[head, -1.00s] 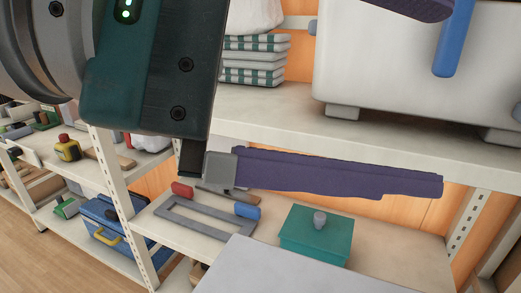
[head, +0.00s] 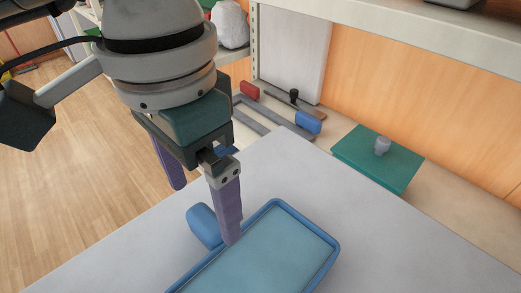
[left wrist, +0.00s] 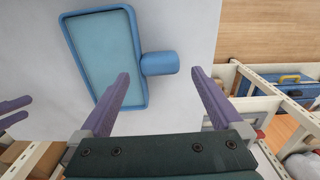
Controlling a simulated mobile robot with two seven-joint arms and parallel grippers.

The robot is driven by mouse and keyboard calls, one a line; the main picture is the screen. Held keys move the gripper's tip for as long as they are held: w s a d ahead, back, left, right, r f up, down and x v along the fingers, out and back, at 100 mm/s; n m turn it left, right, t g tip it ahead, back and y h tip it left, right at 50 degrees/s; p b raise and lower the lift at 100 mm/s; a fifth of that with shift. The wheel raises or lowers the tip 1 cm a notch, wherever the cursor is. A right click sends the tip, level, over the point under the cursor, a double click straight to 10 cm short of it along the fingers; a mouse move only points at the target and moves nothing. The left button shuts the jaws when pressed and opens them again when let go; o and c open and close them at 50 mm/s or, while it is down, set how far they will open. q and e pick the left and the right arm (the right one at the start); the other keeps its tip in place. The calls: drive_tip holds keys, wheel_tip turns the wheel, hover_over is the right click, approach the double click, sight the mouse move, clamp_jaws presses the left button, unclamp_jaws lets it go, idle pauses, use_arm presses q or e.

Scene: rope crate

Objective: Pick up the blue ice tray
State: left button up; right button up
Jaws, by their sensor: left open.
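The blue ice tray (head: 335,258) lies on a light grey surface at the bottom of the head view, with a rounded blue tab (head: 203,226) on its left side. The left wrist view shows the tray (left wrist: 72,55) and its tab (left wrist: 160,63) too. My left gripper (head: 205,213) is open, with purple fingers. In the left wrist view, its fingertips (left wrist: 160,74) lie to either side of the tab, one overlapping the tray; contact cannot be told. Two purple fingers at that view's left edge look like my right gripper (left wrist: 15,111); whether they are open is unclear.
A teal box (head: 378,160) with a grey knob stands on the shelf behind. A grey frame with a red block (head: 250,90) and a blue block (head: 308,122) lies there too. A shelf board (head: 390,30) crosses above. The grey surface right of the tray is clear.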

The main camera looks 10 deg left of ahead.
sight(208, 220)
use_arm(q)
wheel_tip(208, 220, down, 5)
drive_tip(key=shift+s+r, duration=0.1)
drive_tip(key=c, duration=1.5)
drive_tip(key=shift+d, duration=0.1)
clamp_jaws()
drive_tip(key=shift+r, duration=0.15)
